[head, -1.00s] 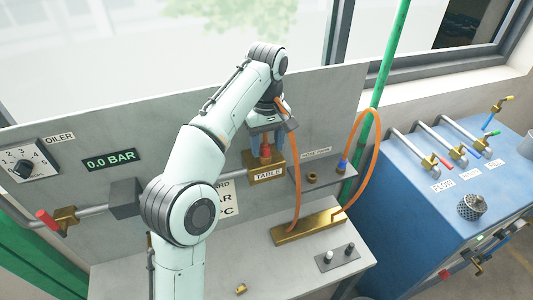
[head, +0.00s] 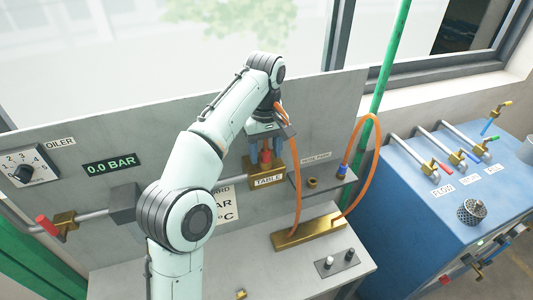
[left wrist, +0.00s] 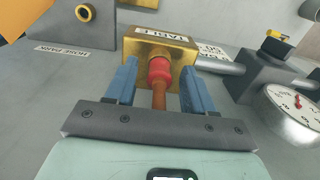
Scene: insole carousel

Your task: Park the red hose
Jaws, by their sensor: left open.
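The red hose end (left wrist: 159,71) is a red connector seated at the brass TABLE block (head: 268,179), with an orange-brown hose (left wrist: 159,97) running from it toward my gripper. My left gripper (head: 266,151) is open, with its blue fingers on either side of the red connector and hose. The left wrist view shows gaps on both sides, so the fingers appear apart from it. The hose park (head: 325,181) is a grey shelf right of the block, with an empty-looking brass ring (head: 312,183). This ring also shows in the left wrist view (left wrist: 85,13). My right gripper is out of view.
A blue connector (head: 342,170) sits at the shelf's right end, with an orange hose looping to a brass manifold (head: 309,231). A pressure gauge (left wrist: 292,108) and pipe lie right in the left wrist view. A blue cabinet (head: 440,205) with valves stands at right.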

